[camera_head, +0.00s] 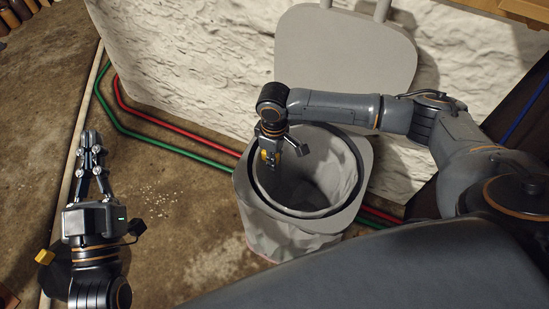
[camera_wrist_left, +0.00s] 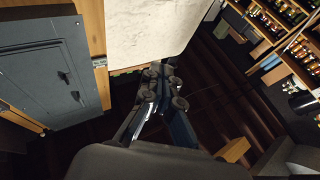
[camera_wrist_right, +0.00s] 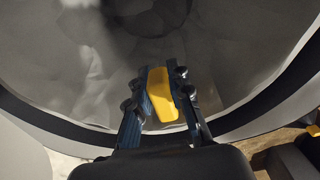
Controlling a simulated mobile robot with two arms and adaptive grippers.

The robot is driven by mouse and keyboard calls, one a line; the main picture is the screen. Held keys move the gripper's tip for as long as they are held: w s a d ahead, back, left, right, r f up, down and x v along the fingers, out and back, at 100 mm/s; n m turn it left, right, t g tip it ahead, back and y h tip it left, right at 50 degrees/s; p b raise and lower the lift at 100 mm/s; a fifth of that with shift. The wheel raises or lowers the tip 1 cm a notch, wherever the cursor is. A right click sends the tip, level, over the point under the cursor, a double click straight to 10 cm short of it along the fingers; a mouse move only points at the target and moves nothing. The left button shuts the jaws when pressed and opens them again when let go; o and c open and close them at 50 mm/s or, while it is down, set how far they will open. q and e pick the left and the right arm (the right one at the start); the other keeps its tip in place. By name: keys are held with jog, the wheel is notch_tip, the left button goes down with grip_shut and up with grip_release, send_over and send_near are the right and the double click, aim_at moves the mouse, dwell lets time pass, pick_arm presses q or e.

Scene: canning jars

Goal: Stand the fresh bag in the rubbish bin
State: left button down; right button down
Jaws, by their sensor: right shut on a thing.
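The rubbish bin (camera_head: 243,205) is a pale grey square bin with a round mouth and a dark ring inside its rim. A pale, crumpled bag (camera_head: 335,165) lines the inside; it also shows in the right wrist view (camera_wrist_right: 75,60). Its bottom is in shadow. My right gripper (camera_head: 271,163) points down into the left part of the mouth. It is shut on a yellow tab (camera_wrist_right: 162,95); I cannot tell whether the tab is joined to the bag. My left gripper (camera_head: 91,140) is over the floor left of the bin, fingertips together, with nothing seen between them.
The bin's grey lid (camera_head: 345,50) stands up against the rough white wall (camera_head: 190,65) behind. A red pipe (camera_head: 175,130) and a green pipe (camera_head: 150,145) run along the wall's foot. Pale crumbs (camera_head: 158,198) lie on the floor, which is otherwise mostly clear left of the bin.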

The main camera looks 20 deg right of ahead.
jog(key=c, duration=1.2)
grip_release()
